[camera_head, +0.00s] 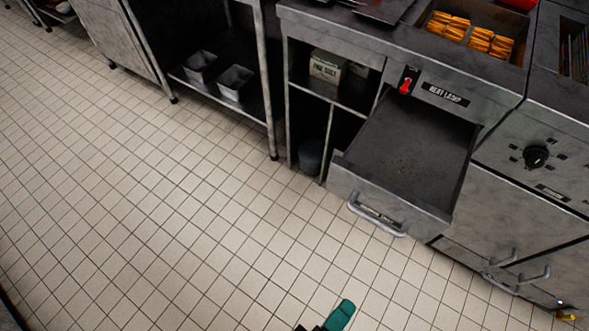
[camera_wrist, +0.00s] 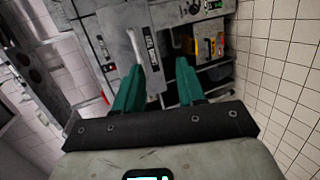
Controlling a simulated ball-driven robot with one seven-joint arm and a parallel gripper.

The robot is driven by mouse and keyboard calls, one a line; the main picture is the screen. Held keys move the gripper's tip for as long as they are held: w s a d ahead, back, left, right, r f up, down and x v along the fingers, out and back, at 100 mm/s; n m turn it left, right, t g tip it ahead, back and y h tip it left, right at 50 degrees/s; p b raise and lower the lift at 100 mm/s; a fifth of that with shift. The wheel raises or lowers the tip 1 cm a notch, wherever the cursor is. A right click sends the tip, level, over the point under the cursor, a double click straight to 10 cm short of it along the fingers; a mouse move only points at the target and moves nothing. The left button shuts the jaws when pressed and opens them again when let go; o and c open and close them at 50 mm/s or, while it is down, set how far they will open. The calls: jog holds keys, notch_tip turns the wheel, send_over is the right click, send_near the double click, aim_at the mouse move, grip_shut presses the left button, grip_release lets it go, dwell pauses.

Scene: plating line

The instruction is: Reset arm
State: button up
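My gripper (camera_wrist: 158,76) shows in the wrist view with its two teal fingers spread apart and nothing visible held between them. In the head view only one teal finger (camera_head: 341,315) shows at the bottom edge, over the floor. It is apart from the pulled-out metal drawer (camera_head: 405,160) under the heat lamp label. The drawer looks empty, with a bar handle (camera_head: 376,216) on its front. In the wrist view, metal cabinet fronts lie beyond the fingers.
The counter (camera_head: 480,70) holds a bin of orange fried food (camera_head: 470,34). Left of the drawer are open shelves with a box (camera_head: 326,67) and a dark bucket (camera_head: 311,156). A shelf with metal pans (camera_head: 235,82) stands further left. The tiled floor (camera_head: 150,210) is clear.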

jog(key=d+r+m+g+y+p, duration=0.3)
jog(key=d+m+g+y+p, duration=0.5)
jog(key=d, duration=1.1)
jog(key=shift+w+d+r+m+g+y, duration=0.25)
jog(key=shift+w+m+g+y, duration=0.2)
jog(key=shift+m+y, duration=0.35)
